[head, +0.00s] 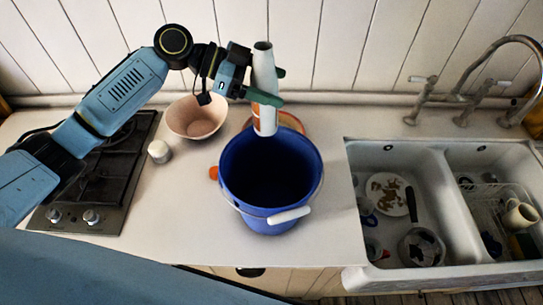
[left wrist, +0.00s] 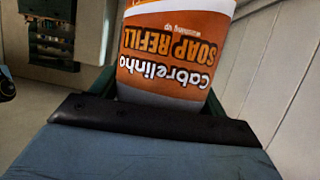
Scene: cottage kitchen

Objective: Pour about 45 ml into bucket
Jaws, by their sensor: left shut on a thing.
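The blue bucket (head: 270,215) stands on the white counter, its dark inside facing up and its pale handle grip resting at the front. I cannot make out any contents. My left gripper (head: 270,86) is shut on a white soap refill bottle (head: 264,66), held above the bucket's back rim. The bottle looks close to vertical in the head view. In the left wrist view the bottle (left wrist: 170,55) fills the top, its orange "Cabrelinho soap refill" label upside down. I see no liquid flowing. My right gripper is not in view.
A pinkish bowl (head: 196,118) and a small pale round object (head: 159,151) stand left of the bucket, near the hob (head: 90,190). An orange dish (head: 291,122) is partly hidden behind the bucket. A double sink (head: 440,150) with dishes is at right.

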